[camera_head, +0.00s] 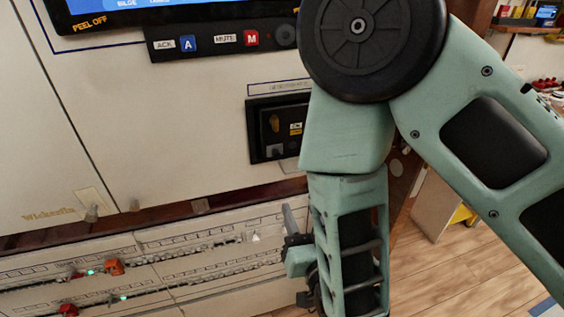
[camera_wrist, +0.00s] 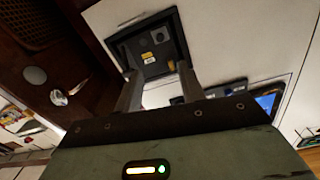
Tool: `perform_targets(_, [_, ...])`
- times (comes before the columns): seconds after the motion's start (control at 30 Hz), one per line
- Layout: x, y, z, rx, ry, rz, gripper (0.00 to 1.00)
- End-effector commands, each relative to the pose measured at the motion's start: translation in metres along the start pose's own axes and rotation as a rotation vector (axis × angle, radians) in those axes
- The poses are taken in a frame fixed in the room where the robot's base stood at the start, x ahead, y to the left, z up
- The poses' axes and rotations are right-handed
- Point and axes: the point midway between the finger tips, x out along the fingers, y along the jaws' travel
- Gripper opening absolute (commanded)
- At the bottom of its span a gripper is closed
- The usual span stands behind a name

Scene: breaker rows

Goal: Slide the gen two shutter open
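A black-framed recessed unit (camera_head: 280,128) is set in the white wall panel, with a yellow label inside; my arm covers its right edge. Its name strip above is too small to read, so I cannot tell if this is the gen two shutter. The same kind of black unit (camera_wrist: 150,52) shows in the wrist view, ahead of my gripper. My gripper (camera_wrist: 158,68) is open, its two grey fingers apart with nothing between them, reaching toward the unit's edge. In the head view the gripper is mostly hidden behind my arm, below the unit.
Two breaker rows (camera_head: 150,270) with red handles and green lights run along the lower panel. A black strip (camera_head: 222,40) with ACK and MUTE buttons sits under a screen (camera_head: 150,8). Dark wood trim (camera_wrist: 75,55) borders the panel. Open wooden floor (camera_head: 460,265) lies at right.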

Motion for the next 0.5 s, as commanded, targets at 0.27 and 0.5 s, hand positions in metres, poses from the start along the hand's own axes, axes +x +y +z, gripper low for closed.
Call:
perform_targets(0.27, [0.024, 0.001, 0.004, 0.005, 0.01, 0.002, 0.4])
perform_targets(0.5, [0.035, 0.001, 0.005, 0.009, 0.007, 0.009, 0.4])
